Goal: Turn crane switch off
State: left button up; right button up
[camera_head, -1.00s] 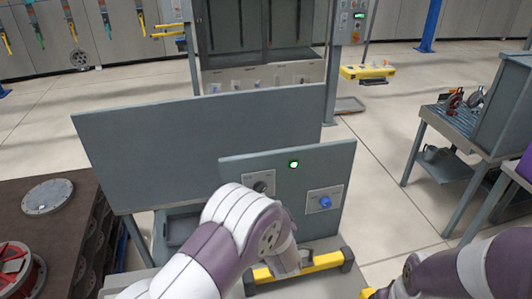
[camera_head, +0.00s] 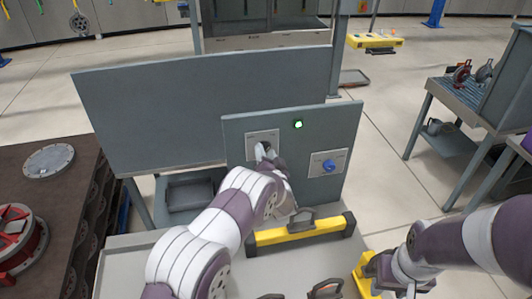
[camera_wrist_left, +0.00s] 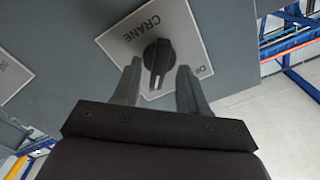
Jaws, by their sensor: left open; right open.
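The crane switch (camera_wrist_left: 157,58) is a black rotary knob on a white plate marked CRANE in the left wrist view. Its pale pointer mark faces the gripper side of the picture. In the head view its plate (camera_head: 254,137) is on the left of the small grey panel (camera_head: 235,130), with the knob mostly hidden by my gripper. My left gripper (camera_head: 267,153) is open at the knob; in the left wrist view its two fingers stand either side of the knob's lower part. Contact cannot be told. My right gripper (camera_head: 376,277) is open, low at the right, partly hidden.
A green lamp (camera_head: 298,124) is lit on the panel. A blue knob (camera_head: 329,165) is on a second plate to the right. A yellow bar with black ends (camera_head: 300,236) lies below the panel. A larger grey board (camera_head: 150,115) stands behind.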

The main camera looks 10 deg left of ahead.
pick_arm(q)
jog(key=shift+w+f, duration=0.1)
jog(key=shift+w, duration=0.05)
jog(key=shift+w+d, duration=0.1)
jog(key=c, duration=0.4)
grip_shut()
jog(key=shift+f, duration=0.1)
jog(key=shift+s+a+f+n+b, duration=0.1)
jog(key=shift+n+b, duration=2.55)
jog(key=shift+b, duration=1)
jog(key=shift+s+a+f+n+b, duration=0.1)
jog(key=shift+n+b, duration=2.6)
jog(key=shift+b, duration=0.95)
jog(key=shift+a+f+n+b, duration=0.1)
jog(key=shift+n+b, duration=2.55)
jog(key=shift+b, duration=1)
jog(key=shift+r, duration=0.1)
